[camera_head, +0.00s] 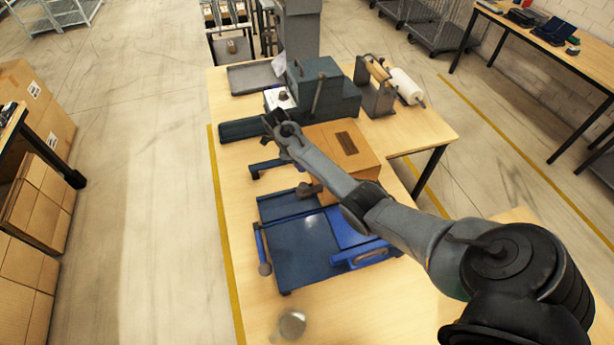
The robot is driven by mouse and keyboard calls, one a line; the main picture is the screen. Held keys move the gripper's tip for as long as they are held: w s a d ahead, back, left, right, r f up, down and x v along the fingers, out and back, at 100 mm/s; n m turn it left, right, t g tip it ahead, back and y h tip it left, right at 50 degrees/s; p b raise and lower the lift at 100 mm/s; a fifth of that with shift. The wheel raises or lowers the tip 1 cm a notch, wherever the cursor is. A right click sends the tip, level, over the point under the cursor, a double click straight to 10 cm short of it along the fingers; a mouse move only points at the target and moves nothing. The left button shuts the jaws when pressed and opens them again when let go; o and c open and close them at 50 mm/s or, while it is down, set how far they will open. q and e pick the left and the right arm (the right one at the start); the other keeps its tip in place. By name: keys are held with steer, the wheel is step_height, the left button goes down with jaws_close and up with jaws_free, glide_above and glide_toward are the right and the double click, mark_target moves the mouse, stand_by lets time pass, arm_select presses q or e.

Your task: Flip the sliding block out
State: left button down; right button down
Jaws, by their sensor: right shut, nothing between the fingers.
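My right gripper (271,118) is shut and empty. It is beside the front left of a dark green-grey machine (335,98) at the back of the table. The machine has an upright lever and a dark flat bed (240,130) on its left. My gripper overlaps the bed's right end in the picture; I cannot tell whether it touches. Nothing stands out clearly as the sliding block; the gripper may hide part of it. My left gripper is not in view.
A cardboard box (358,158) stands behind my right forearm. A blue flat device (300,252) is nearer, with a round metal piece (292,324) in front. A roll holder (376,92) and a grey tray (252,78) are at the back.

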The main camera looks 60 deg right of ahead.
glide_above(310, 191)
steer(key=f, duration=0.7)
steer(key=shift+w+a+f, duration=0.2)
steer(key=shift+a+f, duration=0.05)
steer(key=shift+f, duration=0.05)
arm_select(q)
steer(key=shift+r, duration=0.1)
arm_select(e)
steer(key=shift+x, duration=0.85)
